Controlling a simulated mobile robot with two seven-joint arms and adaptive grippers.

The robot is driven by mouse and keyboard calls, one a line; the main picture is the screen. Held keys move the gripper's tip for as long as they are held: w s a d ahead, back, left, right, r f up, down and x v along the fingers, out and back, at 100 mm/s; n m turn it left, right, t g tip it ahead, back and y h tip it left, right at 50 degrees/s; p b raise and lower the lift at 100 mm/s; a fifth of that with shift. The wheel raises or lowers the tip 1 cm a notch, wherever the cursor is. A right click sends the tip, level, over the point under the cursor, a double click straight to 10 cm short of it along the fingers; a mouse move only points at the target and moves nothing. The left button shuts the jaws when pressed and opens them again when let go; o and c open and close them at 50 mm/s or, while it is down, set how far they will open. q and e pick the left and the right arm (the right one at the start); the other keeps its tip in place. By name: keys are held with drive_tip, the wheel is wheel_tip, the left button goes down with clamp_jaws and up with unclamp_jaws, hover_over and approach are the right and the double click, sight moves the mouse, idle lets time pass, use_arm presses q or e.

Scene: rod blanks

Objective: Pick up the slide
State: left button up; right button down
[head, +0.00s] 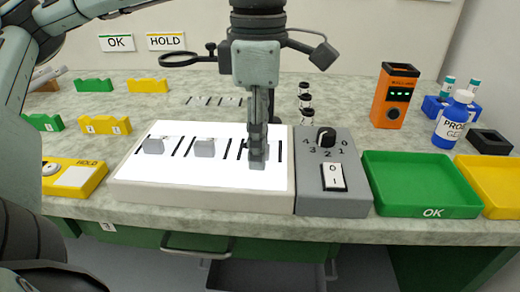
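A lit white light box (190,178) with black slot lines lies on the bench. Two small grey pieces, which may be slides, stand on it: one at the left (153,146) and one at the middle (205,148). My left gripper (257,158) points straight down over the right part of the lit panel, its fingertips at or close to the surface. The fingers are seen edge-on and hide whatever is between them, so I cannot tell whether they hold a slide. My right gripper is not in view.
A grey control box (347,205) with a knob and switch adjoins the light box. A green OK tray (405,170) and a yellow tray (503,180) stand at the right. An orange device (394,95) stands behind. A yellow HOLD holder (60,188) lies at the left.

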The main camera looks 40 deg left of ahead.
use_arm(q)
clamp_jaws()
drive_tip(key=shift+r, duration=0.1)
